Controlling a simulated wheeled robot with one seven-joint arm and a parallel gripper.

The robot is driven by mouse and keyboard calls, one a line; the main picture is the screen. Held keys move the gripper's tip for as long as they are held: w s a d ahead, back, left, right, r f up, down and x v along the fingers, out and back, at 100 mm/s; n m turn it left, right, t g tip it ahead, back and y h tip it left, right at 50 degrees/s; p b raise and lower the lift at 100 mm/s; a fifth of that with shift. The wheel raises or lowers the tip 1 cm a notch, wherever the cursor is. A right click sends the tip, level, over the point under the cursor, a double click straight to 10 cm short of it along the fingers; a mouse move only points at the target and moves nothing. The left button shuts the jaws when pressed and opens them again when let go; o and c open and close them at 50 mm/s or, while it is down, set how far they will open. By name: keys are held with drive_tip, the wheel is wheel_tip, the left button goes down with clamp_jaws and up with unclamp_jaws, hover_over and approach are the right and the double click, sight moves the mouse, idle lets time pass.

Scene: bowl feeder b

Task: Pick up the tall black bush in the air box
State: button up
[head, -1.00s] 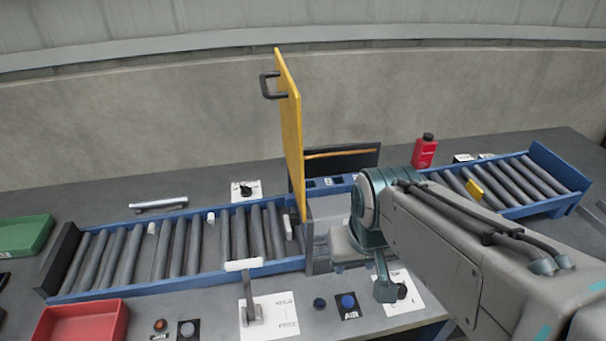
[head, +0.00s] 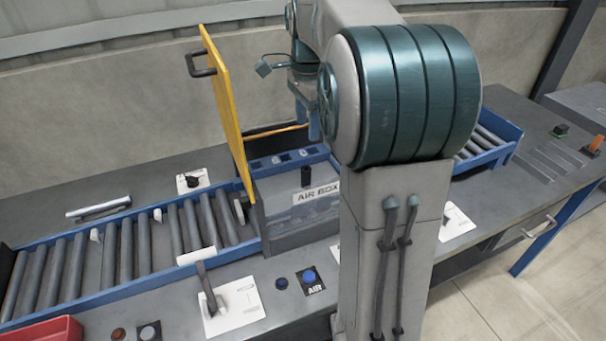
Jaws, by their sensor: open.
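The air box (head: 285,232) is a grey box with an "AIR BOX" label, standing mid-table in the head view. A small dark upright cylinder (head: 307,176), which looks like the tall black bush, shows just above the label; its lower end is hard to make out. The yellow lid (head: 228,105) with a black handle stands raised at the box's left side. My gripper (head: 307,124) points down with blue fingers, open, above and behind the box and apart from the dark cylinder. My arm hides the box's right side and part of the gripper.
A roller conveyor (head: 130,245) runs left of the box, another (head: 480,142) right. A blue strip with slots (head: 285,158) lies behind the box. A lever (head: 208,285), a blue AIR button (head: 309,276) and a red tray (head: 45,331) are in front.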

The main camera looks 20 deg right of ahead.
sight(306, 169)
wheel_tip(306, 169, down, 8)
drive_tip(key=shift+f, duration=0.1)
drive_tip(key=f, duration=0.4)
drive_tip(key=shift+s+a+f, duration=0.25)
drive_tip(key=shift+s+f, duration=0.05)
drive_tip(key=shift+s, duration=0.1)
drive_tip(key=shift+f, duration=0.35)
drive_tip(key=shift+c, duration=0.3)
clamp_jaws()
